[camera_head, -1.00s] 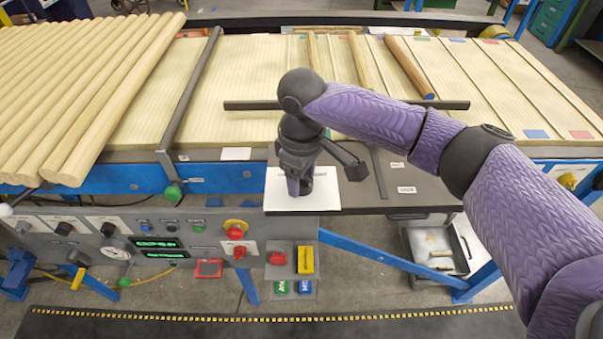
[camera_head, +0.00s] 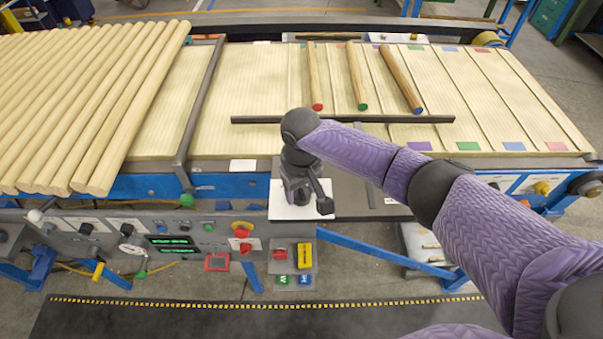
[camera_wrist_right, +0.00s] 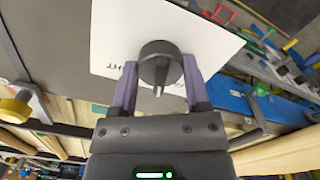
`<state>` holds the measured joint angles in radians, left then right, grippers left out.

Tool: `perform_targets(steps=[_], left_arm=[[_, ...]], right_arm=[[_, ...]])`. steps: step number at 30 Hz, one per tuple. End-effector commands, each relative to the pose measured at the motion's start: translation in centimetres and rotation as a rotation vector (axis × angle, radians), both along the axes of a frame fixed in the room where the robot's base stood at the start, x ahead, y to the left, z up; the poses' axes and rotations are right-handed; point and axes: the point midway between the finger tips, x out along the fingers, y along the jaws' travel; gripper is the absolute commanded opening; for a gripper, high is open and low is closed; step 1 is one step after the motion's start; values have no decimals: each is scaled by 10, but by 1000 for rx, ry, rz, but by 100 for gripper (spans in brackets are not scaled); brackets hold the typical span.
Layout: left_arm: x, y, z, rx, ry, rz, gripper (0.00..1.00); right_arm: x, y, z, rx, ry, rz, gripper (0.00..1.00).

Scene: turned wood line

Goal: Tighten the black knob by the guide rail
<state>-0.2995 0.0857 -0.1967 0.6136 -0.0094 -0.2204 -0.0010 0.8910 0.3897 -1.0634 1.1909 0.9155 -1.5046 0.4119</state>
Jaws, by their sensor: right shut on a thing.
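The black knob (camera_wrist_right: 159,64) is round with a pointer-like ridge and sits on a white plate (camera_wrist_right: 125,30) with dark markings along one edge. In the right wrist view, the two purple fingers of my right gripper (camera_wrist_right: 159,82) are on either side of the knob, shut on it. In the head view, my right gripper (camera_head: 299,196) points down over the white plate (camera_head: 288,213) and hides the knob. A long dark bar (camera_head: 410,119), apparently the guide rail, lies across the pale slatted bed just behind my wrist. My left gripper is not in view.
A control panel (camera_head: 110,228) with buttons, a gauge and green displays is left of the plate. A yellow knob (camera_head: 542,188) is at far right.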

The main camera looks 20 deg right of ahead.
Motion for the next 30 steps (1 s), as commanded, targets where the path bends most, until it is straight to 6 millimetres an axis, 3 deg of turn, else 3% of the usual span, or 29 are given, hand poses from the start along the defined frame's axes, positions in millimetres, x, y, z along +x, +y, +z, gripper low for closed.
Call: perform_targets(steps=[1,3,12,30], left_arm=[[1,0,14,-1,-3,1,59],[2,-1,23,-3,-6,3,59],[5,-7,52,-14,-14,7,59],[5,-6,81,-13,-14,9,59]], right_arm=[[0,1,7,2,0,-41,1],[0,1,7,1,1,-108,1],[0,1,5,1,0,-394,1],[1,0,2,1,-3,-909,1]])
